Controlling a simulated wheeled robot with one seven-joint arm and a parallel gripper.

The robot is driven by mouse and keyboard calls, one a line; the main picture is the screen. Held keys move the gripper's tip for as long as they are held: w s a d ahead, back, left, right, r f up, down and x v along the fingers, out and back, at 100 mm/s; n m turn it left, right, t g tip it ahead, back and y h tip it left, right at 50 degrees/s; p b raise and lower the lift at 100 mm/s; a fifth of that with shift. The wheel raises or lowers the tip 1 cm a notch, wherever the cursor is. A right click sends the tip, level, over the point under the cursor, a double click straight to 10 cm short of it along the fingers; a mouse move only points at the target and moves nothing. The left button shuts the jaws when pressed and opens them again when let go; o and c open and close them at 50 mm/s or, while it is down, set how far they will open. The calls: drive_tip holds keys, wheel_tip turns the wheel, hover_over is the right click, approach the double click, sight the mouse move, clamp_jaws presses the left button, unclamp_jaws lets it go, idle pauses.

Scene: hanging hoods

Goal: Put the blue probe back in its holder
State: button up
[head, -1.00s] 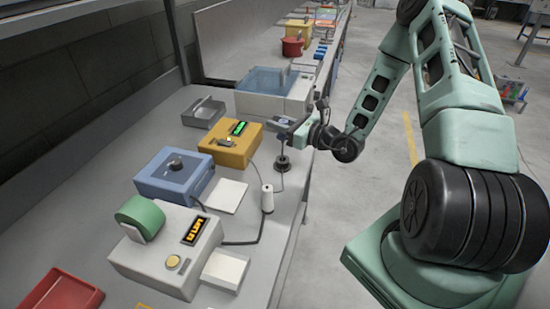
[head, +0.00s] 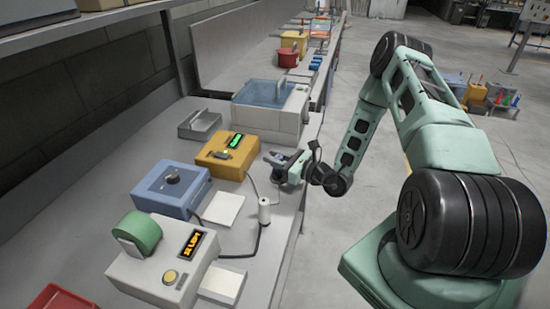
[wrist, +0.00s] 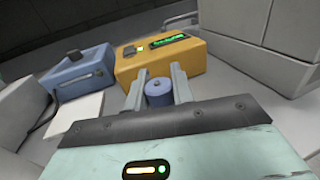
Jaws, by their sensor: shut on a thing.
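The blue probe shows as a short blue cylinder with a small knob on top (wrist: 158,92), between my gripper's two fingers in the wrist view. My gripper (wrist: 158,85) is shut on it. In the head view my gripper (head: 276,159) is low over the right side of the bench, right of the yellow box. The probe's lower end is hidden in both views. I cannot make out its holder for certain; my gripper covers the spot where a dark round base stood earlier.
The yellow box with a green display (head: 228,155) stands left of my gripper. A blue box (head: 171,191), a grey device with an orange display (head: 163,262) and a white cylinder with a cord (head: 264,211) are nearer. A blue-lidded bath (head: 271,110) stands behind. The bench edge is close on the right.

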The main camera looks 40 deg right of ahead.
drive_tip(key=shift+f, duration=0.2)
drive_tip(key=o, duration=0.9)
drive_tip(key=shift+o, duration=0.5)
